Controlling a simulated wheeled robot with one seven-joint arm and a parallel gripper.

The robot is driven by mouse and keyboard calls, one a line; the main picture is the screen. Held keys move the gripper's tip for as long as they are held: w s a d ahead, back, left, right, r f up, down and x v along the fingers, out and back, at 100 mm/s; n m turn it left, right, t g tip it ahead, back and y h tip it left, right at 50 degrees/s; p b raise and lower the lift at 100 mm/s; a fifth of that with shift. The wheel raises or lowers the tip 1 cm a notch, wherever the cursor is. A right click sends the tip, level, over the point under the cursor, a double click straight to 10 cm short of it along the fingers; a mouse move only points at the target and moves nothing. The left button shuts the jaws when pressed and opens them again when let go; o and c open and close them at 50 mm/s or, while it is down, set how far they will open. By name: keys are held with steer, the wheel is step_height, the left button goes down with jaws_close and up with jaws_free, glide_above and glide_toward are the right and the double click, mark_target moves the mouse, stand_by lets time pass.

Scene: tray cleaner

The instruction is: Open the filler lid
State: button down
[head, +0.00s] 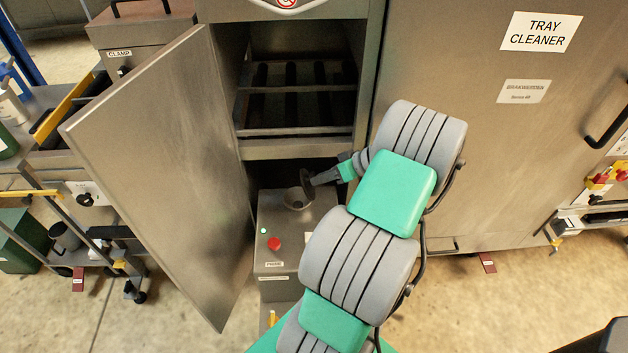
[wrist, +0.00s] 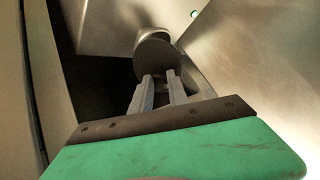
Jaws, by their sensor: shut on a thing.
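The filler lid is a dark round disc (wrist: 157,60) in the wrist view, tilted up in front of a pale metal filler neck. My gripper (wrist: 159,82) has its two grey fingers at the lower edge of this lid, shut on it. In the head view the lid (head: 309,186) stands up on edge at the right of the round filler opening (head: 296,198), on top of the steel pump box (head: 283,222). The opening's funnel shows uncovered there. My gripper (head: 322,177) reaches the lid from the right, and its fingertips are small in that view.
The cabinet door (head: 165,175) stands open on the left. A rack shelf (head: 295,100) sits above the pump box. The closed panel labelled tray cleaner (head: 480,110) is on the right. A red button (head: 273,243) is on the box front.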

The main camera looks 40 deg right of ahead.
steer(key=shift+s+d+f, duration=0.25)
steer(key=shift+f, duration=0.25)
steer(key=shift+s+d+f, duration=0.2)
steer(key=shift+f, duration=0.25)
steer(key=c, duration=2)
jaws_free()
steer(key=shift+w+d, duration=0.1)
steer(key=shift+w, duration=0.1)
steer(key=shift+o, duration=1.3)
steer(key=shift+r, duration=0.15)
steer(key=o, duration=0.6)
steer(key=shift+r, duration=0.1)
steer(key=shift+o, duration=0.2)
steer(key=v, duration=0.7)
steer(key=shift+s+r, duration=0.2)
steer(key=shift+r, duration=0.1)
